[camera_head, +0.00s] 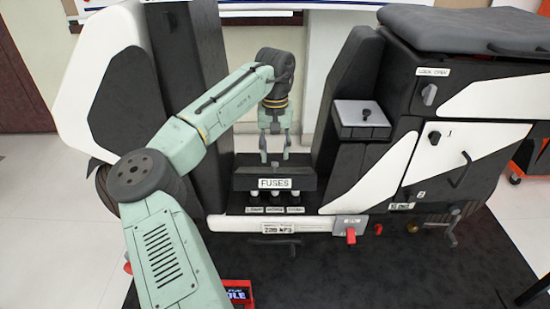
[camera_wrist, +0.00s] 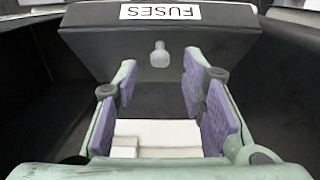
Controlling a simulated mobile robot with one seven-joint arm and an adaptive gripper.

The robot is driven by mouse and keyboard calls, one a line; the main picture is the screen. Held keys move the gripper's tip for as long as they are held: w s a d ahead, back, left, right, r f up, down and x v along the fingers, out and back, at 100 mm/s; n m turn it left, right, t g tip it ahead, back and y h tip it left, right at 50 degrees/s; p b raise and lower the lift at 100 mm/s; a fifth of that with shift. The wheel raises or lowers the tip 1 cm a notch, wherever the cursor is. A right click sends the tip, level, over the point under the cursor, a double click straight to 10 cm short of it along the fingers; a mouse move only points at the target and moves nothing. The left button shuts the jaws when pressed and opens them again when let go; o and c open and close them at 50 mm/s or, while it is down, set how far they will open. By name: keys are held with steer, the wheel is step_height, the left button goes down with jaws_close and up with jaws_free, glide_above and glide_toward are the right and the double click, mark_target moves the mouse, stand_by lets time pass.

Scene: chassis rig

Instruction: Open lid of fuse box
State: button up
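The dark fuse box (camera_head: 250,182) stands in the middle of the chassis rig, with a white FUSES label (camera_head: 275,183) on its front. In the wrist view the label (camera_wrist: 160,12) is upside down on a dark panel (camera_wrist: 105,48), which I take to be the lid. A small pale knob (camera_wrist: 160,56) shows just below that panel's label. My gripper (camera_head: 274,160) points down just above and behind the labelled part. Whether a fingertip touches the box cannot be told.
Several pale fuse-like pieces (camera_head: 281,195) sit below the label. Dark upright seats (camera_head: 190,85) stand left, and a dark padded block with a grey-topped box (camera_head: 361,113) stands right. A red switch (camera_head: 350,235) is at front right. White blocks (camera_wrist: 160,136) lie below my fingers.

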mark_target(275, 174)
steer(key=shift+f, duration=1.45)
steer(key=shift+c, duration=0.2)
jaws_close()
